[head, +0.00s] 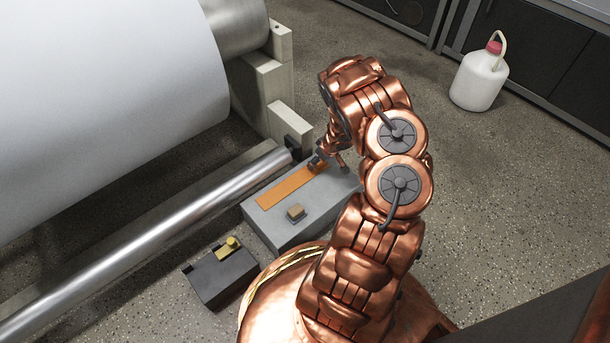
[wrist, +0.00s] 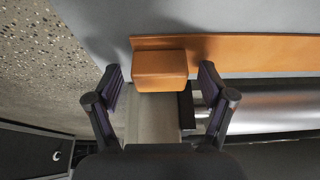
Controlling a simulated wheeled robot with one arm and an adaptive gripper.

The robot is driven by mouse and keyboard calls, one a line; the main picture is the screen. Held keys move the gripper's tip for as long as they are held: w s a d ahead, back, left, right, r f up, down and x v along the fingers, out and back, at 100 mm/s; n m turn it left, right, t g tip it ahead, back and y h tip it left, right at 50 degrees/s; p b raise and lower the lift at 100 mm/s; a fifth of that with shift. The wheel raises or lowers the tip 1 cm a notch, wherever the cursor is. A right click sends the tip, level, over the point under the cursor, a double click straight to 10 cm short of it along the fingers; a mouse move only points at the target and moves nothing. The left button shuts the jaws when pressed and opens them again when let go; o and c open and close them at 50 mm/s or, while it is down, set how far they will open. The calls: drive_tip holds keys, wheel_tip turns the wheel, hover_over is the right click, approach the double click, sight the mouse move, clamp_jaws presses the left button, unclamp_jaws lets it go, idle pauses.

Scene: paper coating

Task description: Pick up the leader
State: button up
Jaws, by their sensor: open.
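The leader is an orange strip (head: 290,187) lying flat along the top of a light grey block (head: 286,235). In the wrist view the strip (wrist: 260,52) runs off to the right, with a raised orange tab (wrist: 160,65) at its left end. My gripper (head: 327,163) is at the far end of the strip in the head view, partly hidden by my arm. In the wrist view my gripper (wrist: 160,76) is open, with one finger on each side of the tab. Gaps show between both fingers and the tab. Nothing is held.
A large white roll (head: 110,100) fills the left, with a long metal roller (head: 150,240) beside the grey block. A small tan piece (head: 296,211) sits on the block. A dark box (head: 222,275) with a yellow part stands in front. The floor at right is mostly clear around a white jug (head: 478,82).

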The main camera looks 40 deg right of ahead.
drive_tip(key=shift+c, duration=0.3)
drive_tip(key=c, duration=1.2)
drive_tip(key=shift+r, duration=0.1)
